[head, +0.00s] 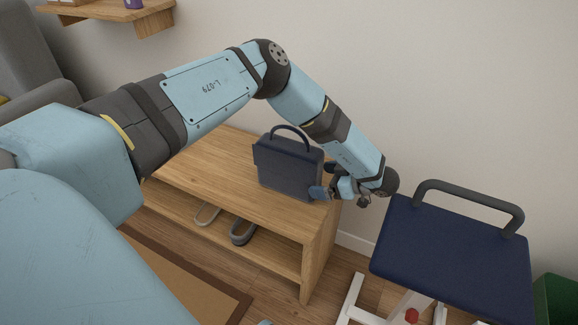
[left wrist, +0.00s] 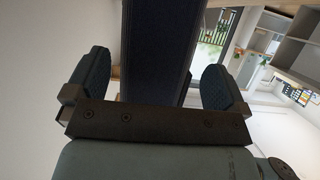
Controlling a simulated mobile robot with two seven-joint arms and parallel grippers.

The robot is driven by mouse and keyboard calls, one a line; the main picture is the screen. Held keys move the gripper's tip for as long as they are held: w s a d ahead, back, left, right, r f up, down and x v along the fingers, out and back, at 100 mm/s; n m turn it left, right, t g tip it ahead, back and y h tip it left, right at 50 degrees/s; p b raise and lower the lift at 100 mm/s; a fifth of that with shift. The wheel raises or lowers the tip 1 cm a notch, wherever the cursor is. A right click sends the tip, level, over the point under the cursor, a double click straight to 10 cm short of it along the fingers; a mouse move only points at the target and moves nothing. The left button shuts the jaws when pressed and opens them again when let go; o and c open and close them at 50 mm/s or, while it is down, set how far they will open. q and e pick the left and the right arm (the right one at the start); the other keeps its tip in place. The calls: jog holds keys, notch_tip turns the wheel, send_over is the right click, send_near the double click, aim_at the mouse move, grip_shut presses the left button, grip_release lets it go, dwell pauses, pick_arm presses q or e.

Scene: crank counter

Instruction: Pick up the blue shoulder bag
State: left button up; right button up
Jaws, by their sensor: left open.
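The blue shoulder bag (head: 287,170) stands upright on the wooden bench (head: 190,160), with its handle arched above it. My left arm reaches over the bench, and my left gripper (head: 326,186) is at the bag's right end, low near the bench top. In the left wrist view the gripper (left wrist: 155,85) has its two fingers wide apart. The bag's dark side (left wrist: 155,45) shows between them, with a gap on each side. The finger nearer the wall is partly hidden in the head view. My right gripper is not in view.
A dark blue padded seat (head: 450,250) with a grey bar handle stands close to the right of my left gripper. Shoes (head: 243,232) rest on the bench's lower shelf. A wall shelf (head: 110,12) is at the upper left. The bench top left of the bag is clear.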

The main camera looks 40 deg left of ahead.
aim_at(322, 162)
pick_arm(q)
jog(key=b+x, duration=0.1)
jog(key=x, duration=0.3)
jog(key=shift+w+f+b, duration=0.15)
jog(key=shift+f+b, duration=0.05)
jog(key=shift+b, duration=0.15)
jog(key=shift+a, duration=0.15)
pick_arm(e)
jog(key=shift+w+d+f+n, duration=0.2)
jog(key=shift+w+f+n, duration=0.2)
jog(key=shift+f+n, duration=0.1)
pick_arm(q)
jog(key=c, duration=1)
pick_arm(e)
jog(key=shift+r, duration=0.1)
pick_arm(q)
jog(key=shift+r, duration=0.15)
